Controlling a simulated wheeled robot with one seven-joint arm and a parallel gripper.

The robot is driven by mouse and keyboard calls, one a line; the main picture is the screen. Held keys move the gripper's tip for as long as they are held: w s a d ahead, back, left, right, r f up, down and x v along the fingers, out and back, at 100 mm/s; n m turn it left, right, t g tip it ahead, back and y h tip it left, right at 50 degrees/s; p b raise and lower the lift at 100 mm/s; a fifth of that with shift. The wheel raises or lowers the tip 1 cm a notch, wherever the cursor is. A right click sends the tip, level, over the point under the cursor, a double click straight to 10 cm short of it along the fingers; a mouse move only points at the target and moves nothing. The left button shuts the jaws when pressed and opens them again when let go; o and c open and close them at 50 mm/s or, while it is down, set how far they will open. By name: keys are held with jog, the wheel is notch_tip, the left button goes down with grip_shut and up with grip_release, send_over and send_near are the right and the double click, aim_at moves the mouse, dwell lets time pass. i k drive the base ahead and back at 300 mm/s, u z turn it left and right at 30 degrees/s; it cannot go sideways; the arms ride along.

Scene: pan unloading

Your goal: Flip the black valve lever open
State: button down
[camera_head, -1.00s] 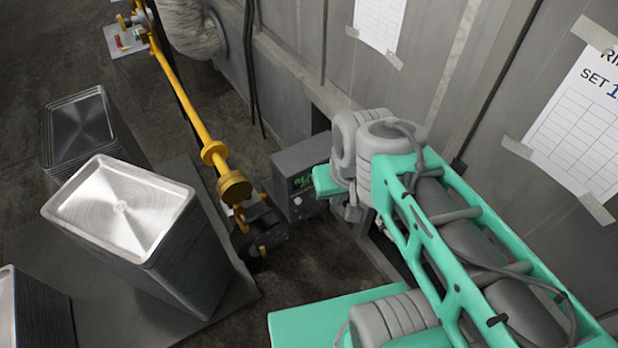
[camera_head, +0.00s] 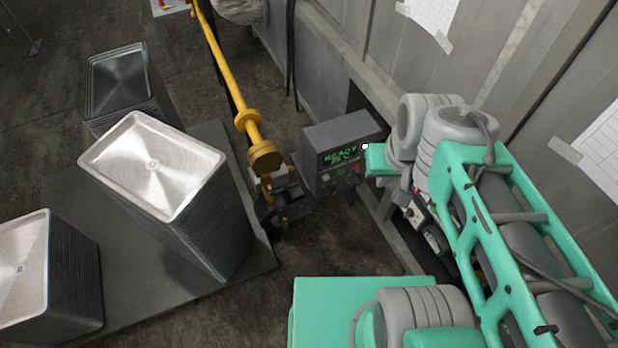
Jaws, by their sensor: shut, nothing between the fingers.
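The yellow pipe (camera_head: 228,70) runs down to a round yellow flange (camera_head: 265,158). Below the flange is a dark fitting (camera_head: 285,207) with small yellowish parts, close to the left of the grey control box (camera_head: 342,150). I cannot make out the black valve lever for certain among these dark parts, nor which way it points. My teal and grey arm (camera_head: 505,225) fills the right side, with a teal link end (camera_head: 381,161) just right of the control box. My gripper does not show; the arm's far end is hidden behind its own links.
Stacks of metal trays (camera_head: 155,160) stand on a dark platform (camera_head: 165,290) at left. The control box shows green text. A grey panelled wall (camera_head: 530,75) with taped papers is close behind my arm. Bare floor (camera_head: 330,245) shows between platform and wall.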

aim_at(285, 188)
jog(key=z, duration=0.55)
jog(key=i, duration=0.1)
jog(key=u, duration=1.35)
